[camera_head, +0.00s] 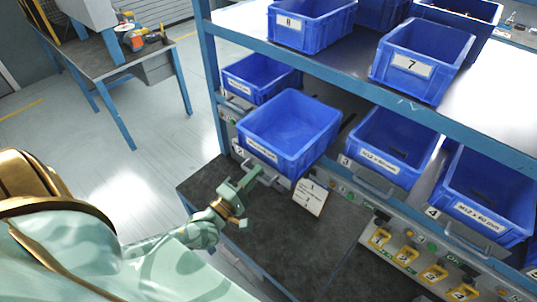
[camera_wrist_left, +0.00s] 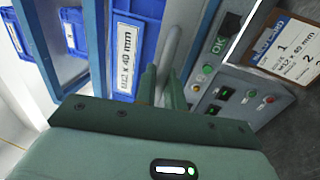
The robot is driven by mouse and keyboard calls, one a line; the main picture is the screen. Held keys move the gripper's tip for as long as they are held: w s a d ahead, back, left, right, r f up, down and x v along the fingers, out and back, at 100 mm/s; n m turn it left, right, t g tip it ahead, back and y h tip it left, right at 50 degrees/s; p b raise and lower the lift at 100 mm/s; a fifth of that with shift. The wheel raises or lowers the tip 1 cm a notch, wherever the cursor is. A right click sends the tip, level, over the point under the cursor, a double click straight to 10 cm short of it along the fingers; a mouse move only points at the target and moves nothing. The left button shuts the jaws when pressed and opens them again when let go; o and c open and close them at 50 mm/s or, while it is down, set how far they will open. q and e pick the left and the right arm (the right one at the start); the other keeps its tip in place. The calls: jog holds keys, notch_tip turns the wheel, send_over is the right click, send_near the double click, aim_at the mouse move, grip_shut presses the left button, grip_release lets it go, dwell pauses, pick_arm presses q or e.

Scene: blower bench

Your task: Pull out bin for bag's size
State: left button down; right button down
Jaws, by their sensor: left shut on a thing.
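The blue bin in place 2 (camera_head: 290,125) sits on the lower shelf and sticks out further than its neighbours. It looks empty. Its label (camera_wrist_left: 124,60) reads "M12 x 40 mm" in the left wrist view. My left gripper (camera_head: 248,182) is shut on the grey bar handle (camera_wrist_left: 172,48) at the front of this bin. My right gripper is not in view.
Bin 1 (camera_head: 258,76), bin 3 (camera_head: 388,145) and bin 4 (camera_head: 485,195) share the lower shelf. Bin 7 (camera_head: 423,58) and bin 8 (camera_head: 310,22) stand above. Yellow numbered parts (camera_head: 405,255) line the right. The dark bench top (camera_head: 270,235) has free room.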

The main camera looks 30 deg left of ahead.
pick_arm(q)
jog(key=shift+v, duration=0.8)
jog(key=shift+r, duration=0.1)
jog(key=c, duration=1.6)
grip_release()
jog(key=b+v, duration=0.3)
jog(key=v, duration=1.3)
jog(key=shift+s, duration=0.2)
